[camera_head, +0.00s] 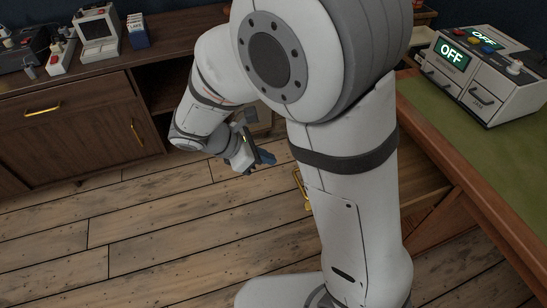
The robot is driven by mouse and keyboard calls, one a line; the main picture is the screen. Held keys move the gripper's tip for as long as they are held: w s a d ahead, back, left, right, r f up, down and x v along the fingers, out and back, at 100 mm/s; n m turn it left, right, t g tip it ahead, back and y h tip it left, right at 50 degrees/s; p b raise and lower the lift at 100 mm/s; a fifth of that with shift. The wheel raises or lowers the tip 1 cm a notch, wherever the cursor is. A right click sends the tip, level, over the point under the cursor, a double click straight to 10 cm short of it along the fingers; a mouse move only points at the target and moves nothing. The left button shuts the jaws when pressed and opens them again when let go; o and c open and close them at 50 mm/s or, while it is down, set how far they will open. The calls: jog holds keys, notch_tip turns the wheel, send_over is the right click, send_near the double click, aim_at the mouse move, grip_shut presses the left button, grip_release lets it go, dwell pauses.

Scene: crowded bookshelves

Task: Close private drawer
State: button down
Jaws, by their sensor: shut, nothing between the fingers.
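A wooden drawer (420,189) shows at the desk on the right, between my arm and the desk's edge, and looks pulled out. A gold handle (299,188) shows just left of my arm and seems to belong to its front. My arm hides most of the drawer, so how far it is out cannot be told. No label naming it private can be read. My gripper (264,160) is shut and empty, above the floor left of the handle and apart from it.
The desk (440,130) has a green top with a white control box (485,75) reading OFF. A dark wood cabinet (70,125) with gold handles stands at the left, with devices on top. The wooden floor (160,235) at lower left is clear.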

jog(key=b+x, duration=0.1)
jog(key=x, duration=0.2)
jog(key=d+r+b+x, duration=0.1)
jog(key=x, duration=0.2)
jog(key=b+x, duration=0.1)
jog(key=x, duration=0.3)
jog(key=shift+w+d+r, duration=0.2)
jog(key=shift+d+r, duration=0.05)
jog(key=shift+d, duration=0.1)
jog(key=shift+w+d, duration=0.1)
jog(key=shift+d, duration=0.2)
